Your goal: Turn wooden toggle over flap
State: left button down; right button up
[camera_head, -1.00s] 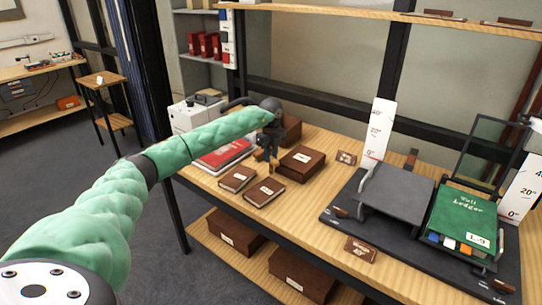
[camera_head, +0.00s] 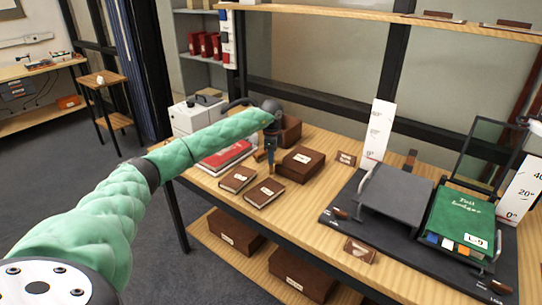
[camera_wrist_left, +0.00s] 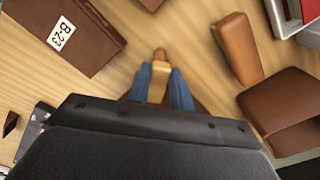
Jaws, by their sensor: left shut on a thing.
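My left gripper (camera_head: 271,157) is over the table beside a brown box (camera_head: 301,163). In the left wrist view its blue fingers (camera_wrist_left: 161,88) are shut on a small tan wooden piece, which looks like the toggle (camera_wrist_left: 159,68). The piece's rounded end sticks out beyond the fingertips. A darker brown part shows just behind the fingers, mostly hidden by the gripper body. I cannot make out the flap or whether the toggle lies over it. My right gripper is not in view.
A brown box labelled B-23 (camera_wrist_left: 68,36) lies left of the fingers in the wrist view; a rounded brown object (camera_wrist_left: 238,48) stands to the right. Two brown books (camera_head: 237,178) lie at the table's front. A black stand with a green ledger (camera_head: 461,217) is at right.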

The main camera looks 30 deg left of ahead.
pick_arm(q)
jog(key=shift+r+n, duration=0.15)
jog(key=shift+n, duration=1.05)
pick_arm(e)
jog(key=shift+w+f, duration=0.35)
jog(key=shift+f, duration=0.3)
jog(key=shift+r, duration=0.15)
pick_arm(q)
jog(key=c, duration=1.2)
grip_release()
jog(key=shift+c, duration=0.2)
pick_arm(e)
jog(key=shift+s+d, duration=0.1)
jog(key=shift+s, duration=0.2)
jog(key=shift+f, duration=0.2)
